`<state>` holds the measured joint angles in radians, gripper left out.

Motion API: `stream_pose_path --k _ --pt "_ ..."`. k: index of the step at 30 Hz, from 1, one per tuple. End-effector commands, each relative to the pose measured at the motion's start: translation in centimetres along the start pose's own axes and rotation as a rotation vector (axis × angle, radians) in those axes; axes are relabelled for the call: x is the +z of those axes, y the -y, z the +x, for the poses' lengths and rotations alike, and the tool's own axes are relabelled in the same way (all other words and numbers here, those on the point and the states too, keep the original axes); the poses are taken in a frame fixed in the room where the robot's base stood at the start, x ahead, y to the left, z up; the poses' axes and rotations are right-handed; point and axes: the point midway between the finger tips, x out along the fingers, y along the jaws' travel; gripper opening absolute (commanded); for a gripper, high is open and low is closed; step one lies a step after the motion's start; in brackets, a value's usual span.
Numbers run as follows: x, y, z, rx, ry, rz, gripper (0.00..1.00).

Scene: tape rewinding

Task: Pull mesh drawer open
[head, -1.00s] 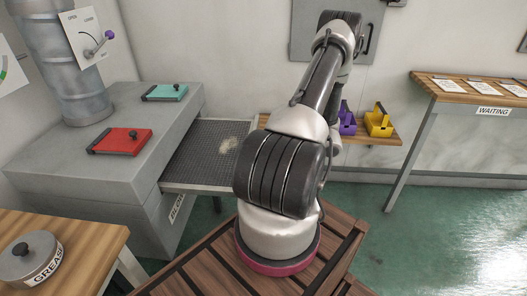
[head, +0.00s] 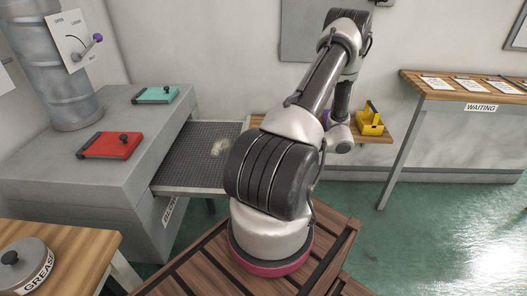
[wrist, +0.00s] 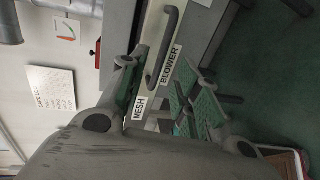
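The mesh drawer (head: 199,152) juts out of the grey cabinet (head: 75,165) in the head view, with a pale tuft on its dark mesh. In the wrist view a dark bar handle (wrist: 164,45) sits on a pale front panel, near a MESH label (wrist: 139,108) and a BLOWER label (wrist: 170,65). My gripper (wrist: 157,68) is open in the wrist view, its green-padded fingers spread. The handle lies between and beyond the fingertips; I see no grip on it. The fingers do not show clearly in the head view.
A red lidded block (head: 110,145) and a teal one (head: 156,95) lie on the cabinet top. A wooden table with a grease tin (head: 25,265) is at the lower left. A shelf with a yellow bin (head: 370,120) is behind my arm. Green floor is clear on the right.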

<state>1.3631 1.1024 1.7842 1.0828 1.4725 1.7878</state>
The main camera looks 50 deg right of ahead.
Motion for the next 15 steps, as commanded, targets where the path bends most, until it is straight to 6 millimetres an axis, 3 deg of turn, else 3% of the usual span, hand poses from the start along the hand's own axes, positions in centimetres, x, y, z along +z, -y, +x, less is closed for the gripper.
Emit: stream_pose_path --k 6,15 --pt "0.1 0.0 -4.0 0.001 0.002 0.000 0.32" --pt "0.0 -0.1 -5.2 0.001 -0.001 0.001 0.32"
